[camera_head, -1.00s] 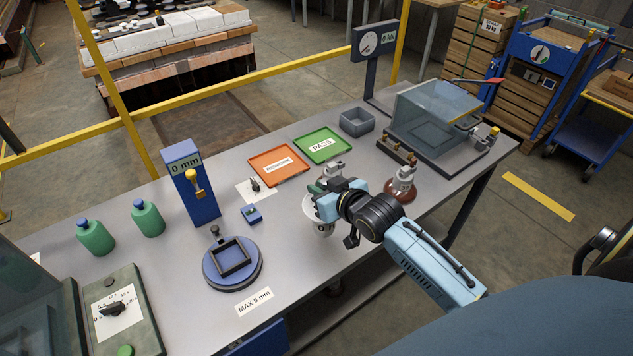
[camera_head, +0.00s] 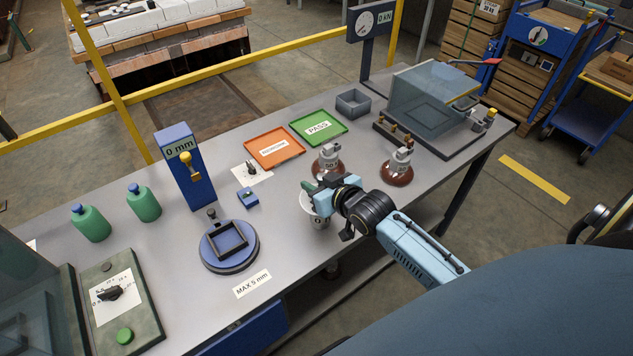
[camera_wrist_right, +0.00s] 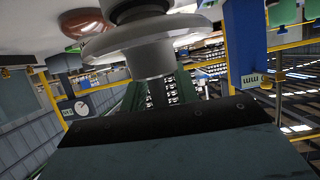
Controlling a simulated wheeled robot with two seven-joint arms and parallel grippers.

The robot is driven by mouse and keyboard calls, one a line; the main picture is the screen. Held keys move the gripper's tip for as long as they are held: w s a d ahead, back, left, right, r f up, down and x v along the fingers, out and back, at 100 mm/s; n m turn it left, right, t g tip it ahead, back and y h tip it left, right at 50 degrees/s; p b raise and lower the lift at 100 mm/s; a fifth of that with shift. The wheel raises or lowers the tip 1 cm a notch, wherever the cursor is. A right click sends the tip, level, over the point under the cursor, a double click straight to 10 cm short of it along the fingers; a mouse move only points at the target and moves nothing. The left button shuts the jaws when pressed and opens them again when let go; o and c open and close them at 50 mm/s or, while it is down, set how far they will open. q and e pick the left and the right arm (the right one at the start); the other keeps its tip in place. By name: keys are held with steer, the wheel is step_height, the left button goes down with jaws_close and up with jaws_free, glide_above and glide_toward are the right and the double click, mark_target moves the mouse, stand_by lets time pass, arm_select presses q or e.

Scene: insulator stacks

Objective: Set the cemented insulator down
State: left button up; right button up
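A white insulator (camera_head: 307,203) is at my right gripper (camera_head: 322,190), over the front part of the table near its edge. In the right wrist view the insulator's grey cap (camera_wrist_right: 150,60) sits at the green finger pads (camera_wrist_right: 165,92), and its pale disc spreads beyond. The gripper appears shut on the cap. I cannot tell whether the insulator's lower end touches the table. Two brown insulators with grey caps stand behind: one (camera_head: 327,170) just beyond the gripper, one (camera_head: 397,173) to its right. My left gripper is not in view.
A round blue stand with a square frame (camera_head: 232,262) and a blue 0 mm gauge (camera_head: 188,175) are left of the gripper. An orange tray (camera_head: 274,158), a green PASS tray (camera_head: 337,138) and a grey bin (camera_head: 353,103) lie behind. A clear-covered rig (camera_head: 425,95) stands right.

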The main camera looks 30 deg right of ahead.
steer(key=shift+o, duration=0.2)
steer(key=shift+r, duration=0.1)
steer(key=shift+s+r, duration=0.1)
steer(key=shift+s, duration=0.1)
steer(key=a+p+v, duration=0.1)
steer(key=v, duration=1)
steer(key=shift+s+d, duration=0.25)
steer(key=shift+d, duration=0.25)
